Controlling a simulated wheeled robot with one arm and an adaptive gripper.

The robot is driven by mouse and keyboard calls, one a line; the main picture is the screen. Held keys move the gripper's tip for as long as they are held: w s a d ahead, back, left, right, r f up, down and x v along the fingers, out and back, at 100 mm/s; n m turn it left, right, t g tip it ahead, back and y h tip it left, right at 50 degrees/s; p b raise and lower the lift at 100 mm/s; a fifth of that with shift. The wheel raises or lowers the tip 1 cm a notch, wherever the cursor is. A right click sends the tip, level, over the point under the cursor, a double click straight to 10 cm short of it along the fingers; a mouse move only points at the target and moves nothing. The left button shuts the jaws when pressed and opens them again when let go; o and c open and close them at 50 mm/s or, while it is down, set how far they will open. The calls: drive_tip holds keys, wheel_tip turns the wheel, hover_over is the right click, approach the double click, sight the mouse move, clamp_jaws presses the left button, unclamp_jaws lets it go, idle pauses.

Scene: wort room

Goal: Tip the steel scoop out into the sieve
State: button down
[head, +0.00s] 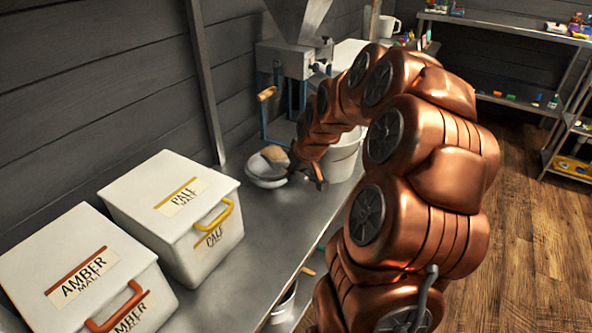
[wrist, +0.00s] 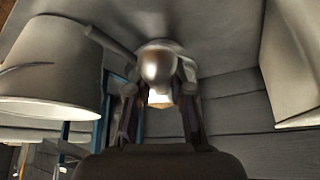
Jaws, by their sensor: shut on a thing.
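My gripper (wrist: 158,92) is shut on the steel scoop (wrist: 157,64), whose rounded metal end shows between the fingers in the wrist view. A small pale patch shows just under the scoop; I cannot tell if it is grain. The sieve (wrist: 186,63) is partly hidden behind the scoop, and a thin handle runs from it to the upper left. In the head view the sieve (head: 262,183) is a pale round bowl on the steel bench. A tan shape (head: 275,154) shows above its rim, beside my gripper (head: 294,165). The scoop's contents are not clear.
A white bucket (head: 343,158) stands right of the sieve, close to my arm. A mill (head: 291,62) with a wooden-handled crank stands behind. The pale malt bin (head: 170,203) and amber malt bin (head: 84,274) stand at the left. Bench is bare between pale bin and sieve.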

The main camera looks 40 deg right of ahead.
drive_tip(key=shift+w+d+r+g+y+p, duration=0.1)
drive_tip(key=shift+w+r+g+p, duration=0.4)
drive_tip(key=shift+r+p, duration=0.55)
drive_tip(key=shift+w+r+g+y+p, duration=0.1)
drive_tip(key=shift+w+r+g+p, duration=0.15)
drive_tip(key=shift+r+g+p, duration=0.8)
drive_tip(key=shift+w+d+r+g+y+p, duration=0.1)
drive_tip(key=shift+w+r+g+p, duration=0.2)
drive_tip(key=shift+r+p, duration=0.8)
drive_tip(key=w+d+r+g+y+p, duration=0.1)
drive_tip(key=w+r+g+p, duration=0.3)
drive_tip(key=p, duration=0.8)
drive_tip(key=shift+w+r+g+p, duration=0.35)
drive_tip(key=shift+w+g, duration=0.6)
drive_tip(key=shift+w, duration=0.4)
drive_tip(key=shift+w+d+r+p, duration=0.1)
drive_tip(key=shift+w+d+p, duration=0.05)
drive_tip(key=shift+p, duration=0.3)
drive_tip(key=shift+w+g+p, duration=0.4)
drive_tip(key=shift+w+p, duration=0.05)
drive_tip(key=shift+p, duration=1.45)
drive_tip(key=shift+s+b, duration=0.1)
drive_tip(key=shift+b, duration=0.3)
drive_tip(key=shift+t+b, duration=0.4)
drive_tip(key=shift+b, duration=0.35)
